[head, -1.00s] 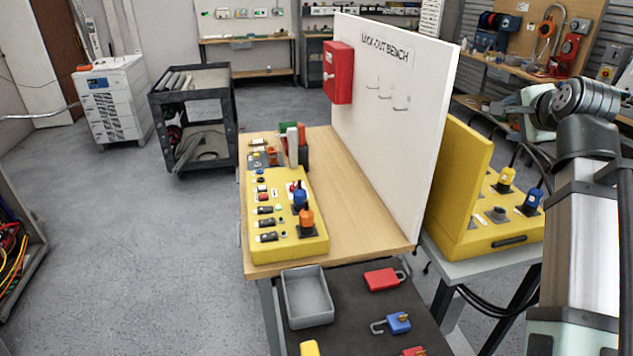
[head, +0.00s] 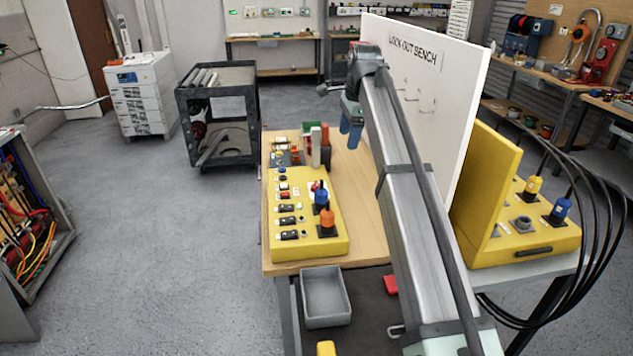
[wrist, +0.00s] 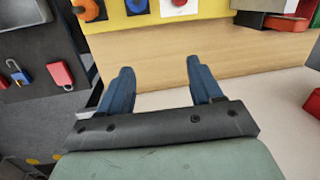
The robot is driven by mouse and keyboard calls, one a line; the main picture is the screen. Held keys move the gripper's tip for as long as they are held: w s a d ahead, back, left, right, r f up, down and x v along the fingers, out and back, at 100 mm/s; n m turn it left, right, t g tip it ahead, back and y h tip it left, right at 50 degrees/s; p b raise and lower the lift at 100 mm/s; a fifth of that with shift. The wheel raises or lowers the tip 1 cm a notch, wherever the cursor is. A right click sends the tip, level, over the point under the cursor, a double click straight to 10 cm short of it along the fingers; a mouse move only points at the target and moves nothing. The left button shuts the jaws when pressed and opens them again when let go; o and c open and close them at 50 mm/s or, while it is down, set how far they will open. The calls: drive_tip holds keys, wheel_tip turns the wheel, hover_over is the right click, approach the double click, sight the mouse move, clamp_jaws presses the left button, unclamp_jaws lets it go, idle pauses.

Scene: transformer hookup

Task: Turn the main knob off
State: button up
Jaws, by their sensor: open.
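A yellow control box (head: 335,246) lies on the wooden bench, with several small switches and sockets on its top. A blue knob-like part (head: 321,197) and an orange one (head: 327,220) stand at its right side, with a small red part just behind the blue one. I cannot tell which is the main knob. In the wrist view the box (wrist: 112,20) shows along the top edge, with the orange part (wrist: 88,9) at its left. My gripper (head: 350,127) is in the air right of the box's far end. Its blue fingers (wrist: 160,75) are apart and empty.
A white upright board (head: 462,110) stands along the bench's right side. Several upright coloured items (head: 315,145) stand past the box. A grey tray (head: 325,298) and padlocks (wrist: 61,74) lie on a lower dark surface in front. A second yellow box (head: 480,185) stands right of the board.

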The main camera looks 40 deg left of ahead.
drive_tip(key=m+h, duration=0.1)
drive_tip(key=h, duration=0.1)
approach(317, 183)
drive_tip(key=shift+g, duration=0.3)
drive_tip(key=f, duration=0.9)
drive_tip(key=shift+w+a, duration=0.15)
drive_tip(key=shift+w, duration=0.05)
drive_tip(key=c, duration=1.1)
